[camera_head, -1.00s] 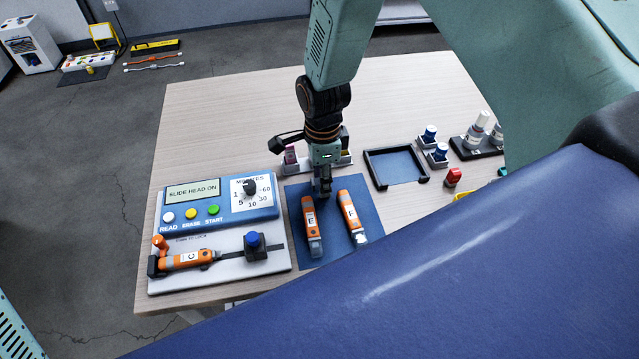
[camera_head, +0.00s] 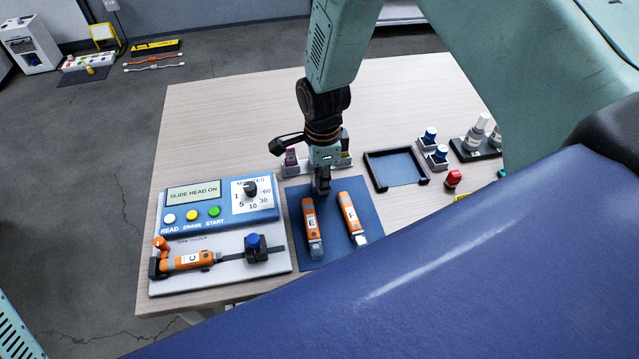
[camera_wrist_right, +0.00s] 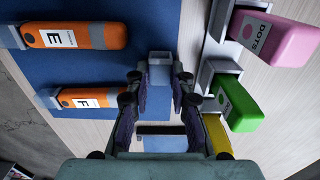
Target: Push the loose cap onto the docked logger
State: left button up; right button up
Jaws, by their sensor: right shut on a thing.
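An orange logger marked C (camera_head: 191,260) lies in the dock (camera_head: 222,279) at the table's left front. A black block with a blue knob (camera_head: 253,241) sits on the dock's rail, right of the logger. In the head view the fingers mostly hide the cap. My left gripper is out of view.
Orange loggers E (camera_head: 312,228) and F (camera_head: 352,218) lie on the blue mat (camera_head: 335,255). A control panel (camera_head: 219,201) reading SLIDE HEAD ON stands behind the dock. Pink (camera_wrist_right: 278,38) and green (camera_wrist_right: 237,103) pieces stand in holders beside the gripper. An empty black-rimmed tray (camera_head: 397,168) is to the right.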

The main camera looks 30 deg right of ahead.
jog(key=shift+r, duration=0.1)
jog(key=shift+c, duration=0.6)
jog(key=shift+r+p, duration=2.45)
jog(key=shift+r, duration=0.05)
jog(key=shift+w+r, duration=0.2)
jog(key=shift+w, duration=0.05)
jog(key=shift+r, duration=0.15)
